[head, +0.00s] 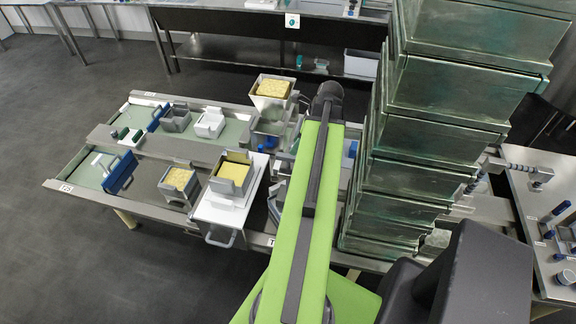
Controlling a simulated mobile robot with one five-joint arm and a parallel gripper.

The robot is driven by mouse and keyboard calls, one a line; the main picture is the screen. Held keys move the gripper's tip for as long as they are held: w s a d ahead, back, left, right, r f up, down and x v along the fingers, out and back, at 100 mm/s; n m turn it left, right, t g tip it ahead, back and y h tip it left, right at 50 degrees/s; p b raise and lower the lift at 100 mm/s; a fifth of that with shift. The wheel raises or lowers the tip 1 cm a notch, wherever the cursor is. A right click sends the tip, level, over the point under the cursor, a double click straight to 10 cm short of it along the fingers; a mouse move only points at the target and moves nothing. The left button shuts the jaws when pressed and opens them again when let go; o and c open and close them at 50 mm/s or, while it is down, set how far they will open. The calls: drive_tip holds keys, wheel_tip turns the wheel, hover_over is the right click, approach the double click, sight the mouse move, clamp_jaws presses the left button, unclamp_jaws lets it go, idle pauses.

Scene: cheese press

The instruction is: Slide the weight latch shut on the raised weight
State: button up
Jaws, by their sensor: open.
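I cannot make out the weight latch for certain. A tall stack of greenish, box-like blocks (430,140) fills the right of the head view; I cannot tell whether it is the raised weight. A grey ribbed rod (527,171) shows just right of the stack, its role unclear. My green arm reaches up the middle of the view to a dark joint, left of the stack. My gripper is hidden beyond the arm, so its place relative to the latch does not show.
A long bench (150,200) on the left holds trays and small moulds. A yellow-filled mould (232,172) sits on a white stand (222,212); another (273,87) stands farther back. A metal table (550,235) with blue-handled items is at right. Open floor lies front left.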

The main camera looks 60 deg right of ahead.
sight(288, 155)
drive_tip(key=b+x, duration=0.6)
drive_tip(key=x, duration=0.2)
drive_tip(key=shift+w+f, duration=0.1)
drive_tip(key=shift+f, duration=0.2)
drive_tip(key=shift+r, duration=0.1)
drive_tip(key=shift+c, duration=0.4)
clamp_jaws()
idle(0.4)
